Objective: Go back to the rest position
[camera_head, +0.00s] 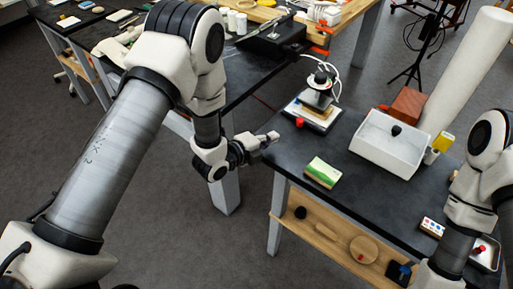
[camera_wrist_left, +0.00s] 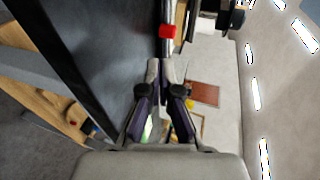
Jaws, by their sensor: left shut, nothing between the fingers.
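My left gripper (camera_head: 268,138) reaches in from the left in the head view, near the left edge of the dark-topped table (camera_head: 345,150). It is shut, with nothing between its fingers. In the left wrist view the fingertips of the left gripper (camera_wrist_left: 165,72) are together. In the head view my right arm stands at the right edge, and its gripper is not visible.
On the table are a green and white box (camera_head: 322,172), a device on a board (camera_head: 318,95), a white tray (camera_head: 390,140) with a dark lump, a red-brown block (camera_head: 407,104) and a yellow-topped bottle (camera_head: 440,145). A wooden shelf (camera_head: 330,235) below holds several items.

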